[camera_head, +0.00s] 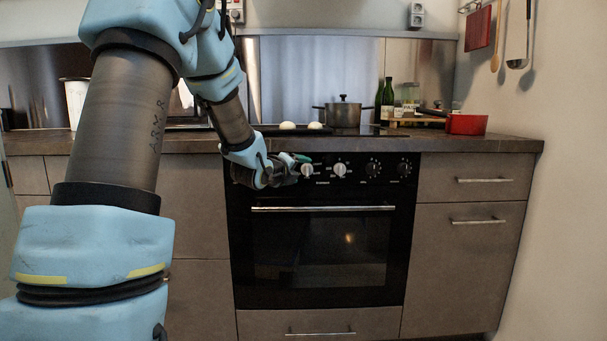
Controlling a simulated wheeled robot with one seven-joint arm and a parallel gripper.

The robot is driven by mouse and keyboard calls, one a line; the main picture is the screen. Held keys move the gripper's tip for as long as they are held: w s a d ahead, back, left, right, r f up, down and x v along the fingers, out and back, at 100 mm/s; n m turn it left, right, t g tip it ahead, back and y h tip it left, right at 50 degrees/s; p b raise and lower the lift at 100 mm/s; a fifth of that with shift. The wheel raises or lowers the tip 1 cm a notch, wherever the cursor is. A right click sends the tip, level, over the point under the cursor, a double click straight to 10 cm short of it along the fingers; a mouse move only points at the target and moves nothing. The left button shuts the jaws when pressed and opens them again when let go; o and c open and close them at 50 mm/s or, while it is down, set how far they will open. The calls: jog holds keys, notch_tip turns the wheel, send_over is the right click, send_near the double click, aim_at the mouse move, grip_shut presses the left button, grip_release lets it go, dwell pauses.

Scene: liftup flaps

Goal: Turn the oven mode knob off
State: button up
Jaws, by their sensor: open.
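The black oven (320,240) is built into the kitchen counter, with a row of knobs on its upper panel. Two knobs look light: one (307,170) close to my gripper and one (340,170) to its right. Two dark knobs, one (373,169) and another (404,169), sit further right. I cannot read which is the mode knob. My gripper (297,166) is open at the left part of the panel, beside the left light knob. Whether it touches that knob cannot be told. The panel's left end is hidden behind my arm.
The oven's handle bar (323,208) runs below the knobs. A pot (343,112) stands on the cooktop above, near two pale round items (301,126). A red pan (466,124) and bottles (387,97) are on the counter at right. The front right of the panel is clear.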

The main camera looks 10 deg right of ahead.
aim_at(306, 171)
jog(key=shift+x, duration=2.1)
jog(key=shift+c, duration=0.2)
grip_shut()
